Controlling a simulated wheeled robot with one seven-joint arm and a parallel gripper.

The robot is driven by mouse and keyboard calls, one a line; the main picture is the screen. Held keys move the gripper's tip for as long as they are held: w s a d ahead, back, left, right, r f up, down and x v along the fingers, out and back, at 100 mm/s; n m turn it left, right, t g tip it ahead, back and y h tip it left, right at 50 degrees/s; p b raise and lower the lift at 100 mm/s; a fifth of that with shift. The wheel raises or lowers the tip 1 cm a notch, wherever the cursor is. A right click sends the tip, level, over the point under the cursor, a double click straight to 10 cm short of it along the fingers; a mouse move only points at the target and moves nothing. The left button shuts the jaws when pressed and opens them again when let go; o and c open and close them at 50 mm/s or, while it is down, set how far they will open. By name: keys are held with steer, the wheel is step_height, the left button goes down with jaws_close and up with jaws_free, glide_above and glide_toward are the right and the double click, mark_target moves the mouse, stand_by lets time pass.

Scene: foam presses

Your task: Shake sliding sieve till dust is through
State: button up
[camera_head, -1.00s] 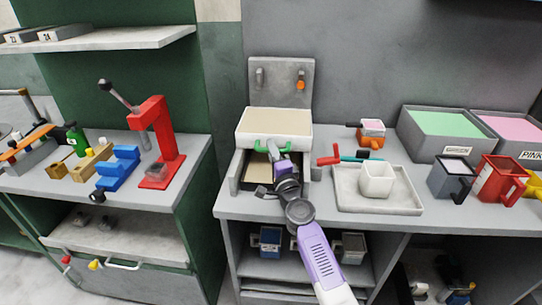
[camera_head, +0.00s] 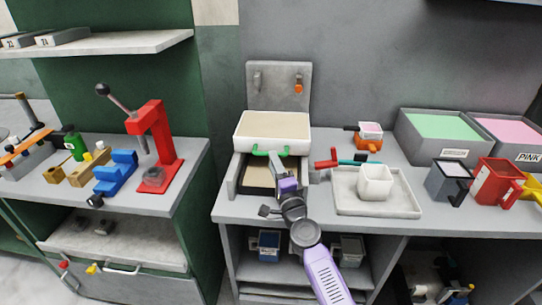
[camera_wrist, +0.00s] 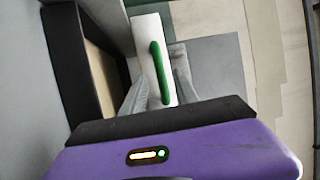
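The sliding sieve (camera_head: 272,128) is a white-rimmed box with a pale beige inside. It sits on a grey frame (camera_head: 233,178) at the back of the middle bench. Its green handle (camera_head: 270,152) is on the front side and also shows in the wrist view (camera_wrist: 159,72). A beige-bottomed tray area (camera_head: 257,178) shows below and in front of the sieve. My gripper (camera_head: 275,160) is just in front of the handle. In the wrist view its two fingers (camera_wrist: 161,92) are apart, one on each side of the handle's near end, with gaps visible. Dust is too small to tell.
A grey backplate (camera_head: 279,88) with hooks stands behind the sieve. To the right are a pale tray (camera_head: 347,206) with a white cup (camera_head: 375,182), and a red-handled tool (camera_head: 328,161) close to the frame. A red press (camera_head: 155,150) stands on the left bench.

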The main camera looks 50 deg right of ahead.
steer(key=shift+v, duration=1.55)
